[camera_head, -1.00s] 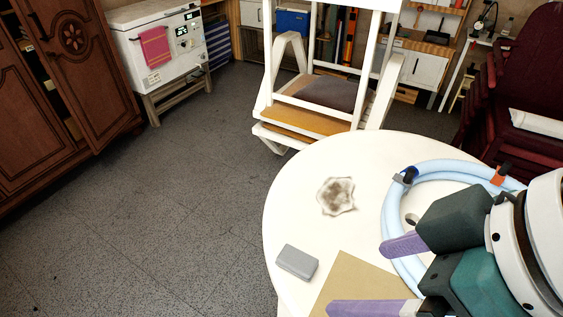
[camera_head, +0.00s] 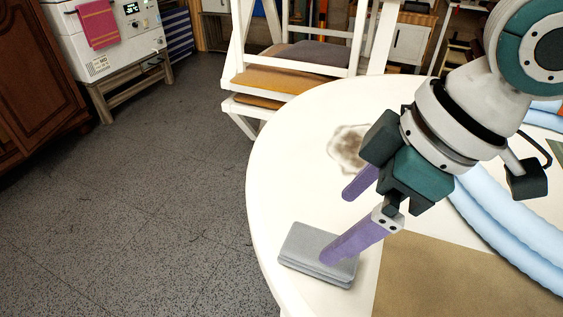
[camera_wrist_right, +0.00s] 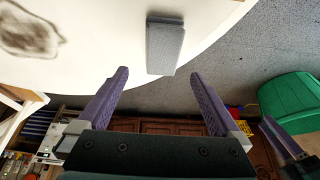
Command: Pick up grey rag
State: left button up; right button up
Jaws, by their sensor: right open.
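The grey rag (camera_head: 305,244) is a folded flat block lying on the white round table (camera_head: 283,152), close to its left edge. It also shows in the right wrist view (camera_wrist_right: 164,45), ahead of the fingertips and between their lines. My right gripper (camera_head: 343,228) has purple fingers set wide apart. It is open and empty. In the head view one fingertip overlaps the rag's right side, and the other is beyond it over the table. In the wrist view a gap shows between the fingertips (camera_wrist_right: 160,78) and the rag.
A brown stain (camera_head: 347,147) marks the tabletop behind the gripper. A tan sheet (camera_head: 455,280) lies right of the rag. A light blue hose (camera_head: 500,225) curves along the right. A white chair (camera_head: 300,75) stands behind the table. Grey floor is open at left.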

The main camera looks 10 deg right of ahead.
aim_at(314, 242)
jog(key=x, duration=0.2)
jog(key=shift+a+f+b, duration=0.15)
jog(key=shift+f+b, duration=0.15)
jog(key=b+x, duration=0.2)
jog(key=x, duration=0.2)
jog(key=shift+w+a+f, duration=0.1)
jog(key=shift+a+f, duration=0.05)
jog(key=shift+a, duration=0.05)
jog(key=shift+w+a+f, duration=0.1)
jog(key=shift+a+f, duration=0.1)
jog(key=shift+f, duration=0.3)
jog(key=c, duration=1.3)
jog(key=shift+c, duration=0.2)
jog(key=shift+r, duration=0.1)
notch_tip(314, 242, up, 20)
jog(key=p, duration=0.6)
